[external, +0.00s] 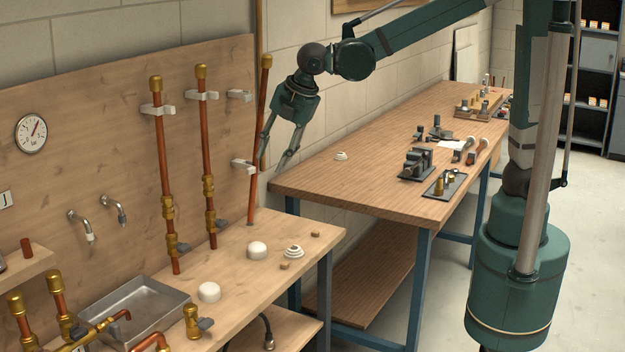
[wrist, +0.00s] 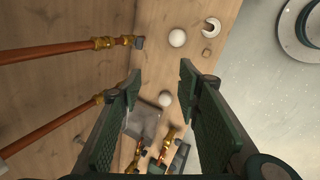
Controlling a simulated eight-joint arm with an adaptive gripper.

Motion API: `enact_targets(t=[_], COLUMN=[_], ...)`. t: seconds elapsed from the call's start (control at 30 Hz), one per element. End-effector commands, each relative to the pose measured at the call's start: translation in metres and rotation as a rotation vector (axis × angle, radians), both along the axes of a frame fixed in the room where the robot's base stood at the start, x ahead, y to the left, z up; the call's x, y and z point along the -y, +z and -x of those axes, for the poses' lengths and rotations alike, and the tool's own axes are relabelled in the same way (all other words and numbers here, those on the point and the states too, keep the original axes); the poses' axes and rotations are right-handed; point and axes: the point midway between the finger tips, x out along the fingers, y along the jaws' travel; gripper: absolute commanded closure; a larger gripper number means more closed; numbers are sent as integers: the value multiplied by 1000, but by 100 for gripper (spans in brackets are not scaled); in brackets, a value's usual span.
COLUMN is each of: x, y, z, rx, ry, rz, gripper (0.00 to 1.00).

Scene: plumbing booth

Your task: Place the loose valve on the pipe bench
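A brass valve with a grey handle (external: 192,322) stands apart from the pipes near the front edge of the pipe bench (external: 235,278), beside the metal tray. It appears to be the loose valve. In the wrist view, a brass piece (wrist: 168,138) low in the picture seems to be the same valve. My gripper (external: 272,164) is in the air above the far end of the pipe bench, fingers pointing down, well away from the valve. In the wrist view my gripper (wrist: 160,82) has its fingers wide apart with nothing held between them.
Tall copper pipes (external: 165,150) with brass fittings stand against the wooden back panel. A metal tray (external: 165,297), white domes (external: 257,250) and a stepped white ring (external: 293,252) are on the bench. A long workbench (external: 330,190) holds tools and a dark plate with brass parts (external: 445,184).

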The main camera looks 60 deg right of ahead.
Motion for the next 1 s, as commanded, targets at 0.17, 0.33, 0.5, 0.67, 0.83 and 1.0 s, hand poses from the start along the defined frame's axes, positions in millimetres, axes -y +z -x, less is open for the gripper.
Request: enact_targets(t=[0.17, 0.33, 0.5, 0.67, 0.83, 1.0], x=[51, 93, 133, 169, 202, 234], y=[13, 22, 28, 31, 32, 29], z=[16, 34, 54, 75, 99, 125], rx=[7, 16, 25, 34, 44, 56], ry=[-161, -314, -467, -611, -763, -913], rz=[-77, -155, -234, -306, -388, -471], gripper=[66, 66, 66, 66, 66, 66])
